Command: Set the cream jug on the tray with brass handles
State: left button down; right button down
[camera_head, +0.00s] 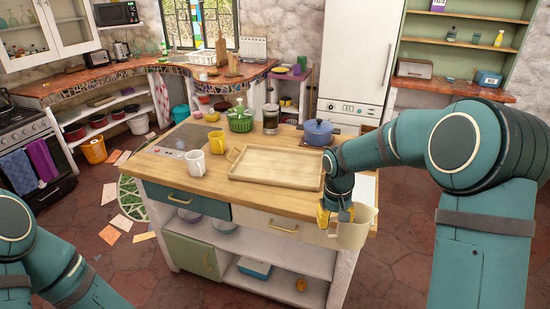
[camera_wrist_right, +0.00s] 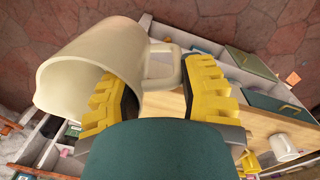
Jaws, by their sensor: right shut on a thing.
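The cream jug (camera_head: 356,230) hangs in my right gripper (camera_head: 336,212), just off the front right edge of the wooden island top. In the right wrist view the jug (camera_wrist_right: 85,65) lies between and past the yellow fingers (camera_wrist_right: 158,88), which are shut on it near its handle. A pale wooden tray (camera_head: 275,178) lies flat on the island, behind and left of the jug, and looks empty. I cannot make out brass on its handles. My left arm shows at the lower left, but its gripper is out of view.
On the island (camera_head: 180,162) stand a white mug (camera_head: 196,162), a yellow mug (camera_head: 217,142), a green basket (camera_head: 240,122), a dark glass jar (camera_head: 270,120) and a blue pot (camera_head: 318,132). They stand left of and behind the tray. Island drawers (camera_head: 270,222) are below the jug's height.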

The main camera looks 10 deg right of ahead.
aim_at(294, 170)
jog(key=i, duration=1.7)
